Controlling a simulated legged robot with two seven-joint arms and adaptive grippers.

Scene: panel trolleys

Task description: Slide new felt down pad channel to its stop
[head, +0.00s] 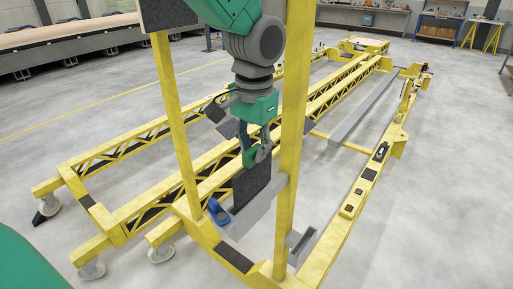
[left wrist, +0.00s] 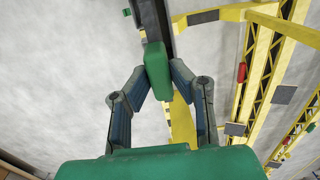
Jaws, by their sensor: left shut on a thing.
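My left gripper (head: 257,155) is above the pad channel, between two yellow posts. It is shut on the dark grey felt (head: 251,183), which hangs upright below the fingers. The felt's lower end meets the grey channel (head: 256,212); how deep it sits and whether it touches the stop I cannot tell. In the left wrist view the fingertips close on a green block (left wrist: 157,70), with a dark strip (left wrist: 152,18) beyond it. A blue piece (head: 218,211) is at the channel's left end. My right gripper is not in view.
A yellow post (head: 292,130) stands close right of my gripper, another (head: 174,120) to its left. A second grey channel (head: 302,245) is right of the near post. Long yellow trolley rails (head: 220,170) run behind. A yellow beam (head: 350,205) carries small dark parts. Grey floor is open around.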

